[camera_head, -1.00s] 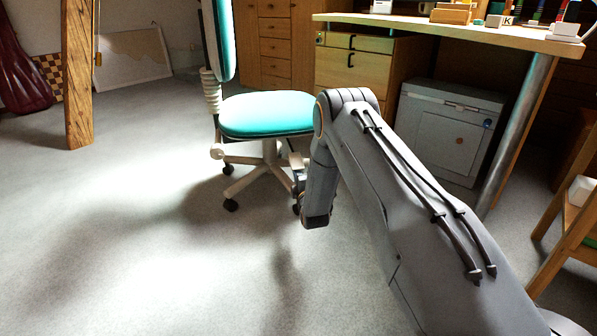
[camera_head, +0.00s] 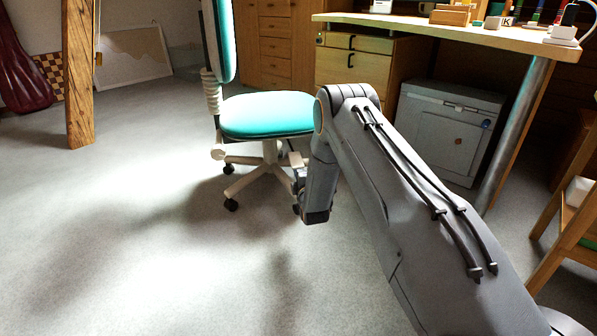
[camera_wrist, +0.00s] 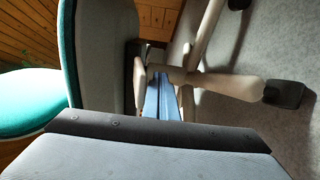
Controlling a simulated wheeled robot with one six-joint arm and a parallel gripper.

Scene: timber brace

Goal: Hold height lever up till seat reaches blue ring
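The office chair has a teal seat (camera_head: 266,115) on a pale column (camera_head: 270,152). In the wrist view the seat (camera_wrist: 28,102) shows sideways at the left, its grey underside (camera_wrist: 105,50) facing the middle. A small beige part (camera_wrist: 139,82), perhaps the height lever, sits beside the underside. Two bluish strips, seemingly the fingers of my gripper (camera_wrist: 162,88), lie close together and reach towards the column area beneath the seat. I cannot tell whether they grip the lever. I cannot make out a blue ring.
The chair's wheeled base (camera_head: 232,187) spreads on the grey floor just left of my arm. A desk (camera_head: 440,32) with drawers and a grey cabinet (camera_head: 448,132) stand behind to the right. A wooden post (camera_head: 79,75) stands at the left. The floor at front left is clear.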

